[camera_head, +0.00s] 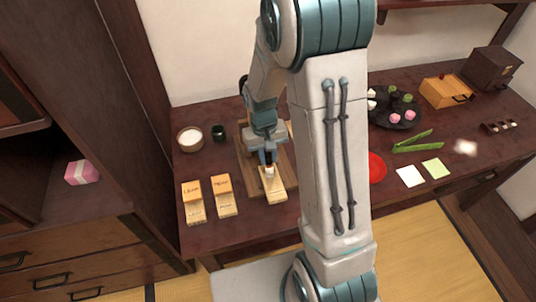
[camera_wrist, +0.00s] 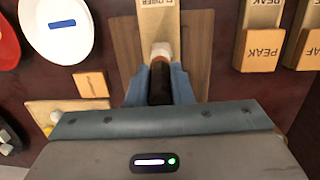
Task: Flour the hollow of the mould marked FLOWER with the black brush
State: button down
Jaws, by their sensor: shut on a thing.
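The mould marked FLOWER (camera_wrist: 160,18) is a pale wooden block on a brown wooden board (camera_wrist: 126,45), its lettering upside down in the wrist view. It also shows in the head view (camera_head: 274,188). My gripper (camera_wrist: 160,88) is shut on the black brush (camera_wrist: 160,82), with one blue finger on each side of the dark handle. The brush's white bristles (camera_wrist: 161,50) point at the mould and overlap its near end in the wrist view. I cannot tell whether they touch it. The hollow is not clearly visible. In the head view my gripper (camera_head: 267,157) is just above the board.
Moulds marked PEAK (camera_wrist: 262,48) and LEAF (camera_wrist: 308,50) stand beside the board. A red dish (camera_head: 377,168) and green tongs (camera_head: 413,143) lie right of my arm, which hides the table's middle.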

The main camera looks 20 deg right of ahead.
jog(key=shift+f+b, duration=0.9)
jog(key=shift+f, duration=0.3)
dwell(0.4)
jog(key=shift+d+r, duration=0.1)
jog(key=shift+d, duration=0.1)
jog(key=shift+a, duration=0.15)
jog(key=shift+a, duration=0.25)
jog(key=shift+w+d, duration=0.2)
dwell(0.3)
jog(key=shift+s, duration=0.4)
jog(key=shift+w+d, duration=0.2)
jog(key=shift+a, duration=0.4)
jog(key=shift+w+d, duration=0.2)
dwell(0.5)
